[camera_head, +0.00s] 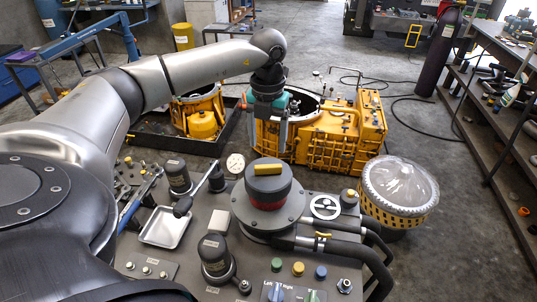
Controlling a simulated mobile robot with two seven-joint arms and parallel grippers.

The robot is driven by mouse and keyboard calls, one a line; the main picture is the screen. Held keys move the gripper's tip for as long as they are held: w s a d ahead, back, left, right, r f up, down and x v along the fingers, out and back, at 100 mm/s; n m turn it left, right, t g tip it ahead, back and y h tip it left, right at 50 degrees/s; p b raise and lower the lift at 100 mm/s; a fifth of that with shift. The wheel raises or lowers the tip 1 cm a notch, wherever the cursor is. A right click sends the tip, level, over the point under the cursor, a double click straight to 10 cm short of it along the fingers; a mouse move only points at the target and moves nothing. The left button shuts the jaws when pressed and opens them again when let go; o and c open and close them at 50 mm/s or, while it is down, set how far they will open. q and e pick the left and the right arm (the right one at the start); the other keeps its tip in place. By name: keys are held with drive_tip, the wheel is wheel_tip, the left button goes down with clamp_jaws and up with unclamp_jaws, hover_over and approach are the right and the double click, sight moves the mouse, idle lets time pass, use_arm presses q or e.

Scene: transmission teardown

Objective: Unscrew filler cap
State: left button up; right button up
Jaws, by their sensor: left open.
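The yellow transmission housing (335,135) stands on the floor beyond the console, with a large dark round opening in its top. My left gripper (271,124) points down at the left end of this housing, beside the opening. It is open, with teal parts above grey fingers. I cannot make out a filler cap for certain; the gripper hides part of the housing's left end. Whether the fingers touch the housing cannot be told. My right gripper is out of view.
A grey console (205,215) with a red-and-black knob (268,190), levers, buttons and hoses fills the foreground. A black tray (160,138) holding a yellow part (200,115) lies left of the housing. A clear-domed basket (400,185) stands right. Shelves line the right edge.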

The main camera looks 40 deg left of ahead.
sight(268, 166)
use_arm(q)
drive_tip(key=m+b, duration=0.2)
drive_tip(key=m, duration=0.5)
drive_tip(key=m+b, duration=0.1)
drive_tip(key=m, duration=0.5)
drive_tip(key=shift+m+b, duration=0.3)
wheel_tip(268, 166, down, 8)
drive_tip(key=b, duration=0.4)
drive_tip(key=shift+r, duration=0.25)
clamp_jaws()
idle(0.5)
